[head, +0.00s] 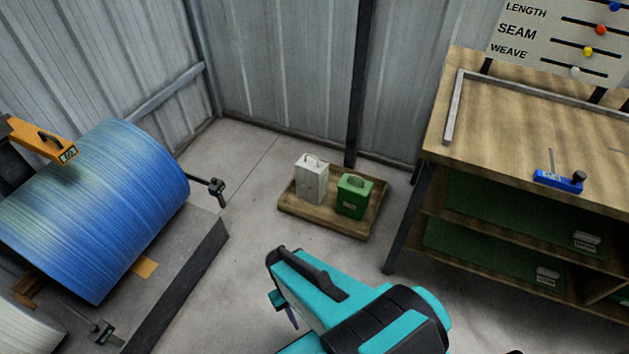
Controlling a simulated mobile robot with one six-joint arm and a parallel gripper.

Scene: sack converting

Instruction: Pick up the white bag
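A white bag-like container (312,182) with a handle on top stands upright on a low wooden board (318,219) on the floor, near the back wall. A green container (354,196) with a handle stands close to its right on the same board. My teal and black arm reaches in from the bottom of the head view. Only a small part of my gripper (286,310) shows below the arm link. It is apart from the white container, nearer the camera. Whether it is open or shut is not clear.
A large blue roll (95,210) lies on a grey stand at the left. A wooden workbench (545,130) with shelves stands at the right, with a blue tool (558,182) on it. Corrugated metal walls close off the back.

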